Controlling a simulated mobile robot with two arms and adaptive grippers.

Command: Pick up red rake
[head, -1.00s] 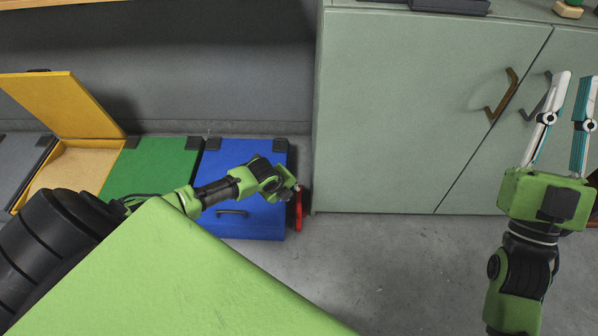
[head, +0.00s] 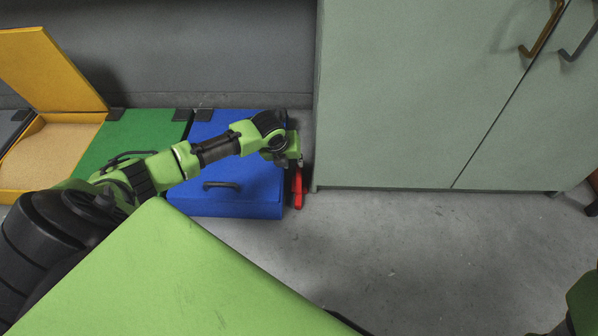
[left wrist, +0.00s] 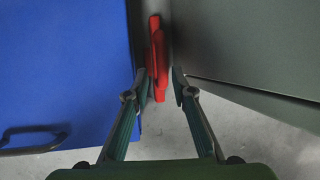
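The red rake (head: 298,188) shows as a narrow upright red strip in the gap between the blue box and the green-grey cabinet. My right gripper is out of view.
The blue box (head: 225,200) with a dark handle stands left of the rake. The cabinet (head: 410,100) stands close on the right. A green box (head: 120,135) and an open yellow box (head: 50,65) are further left. The floor (head: 400,250) in front is clear.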

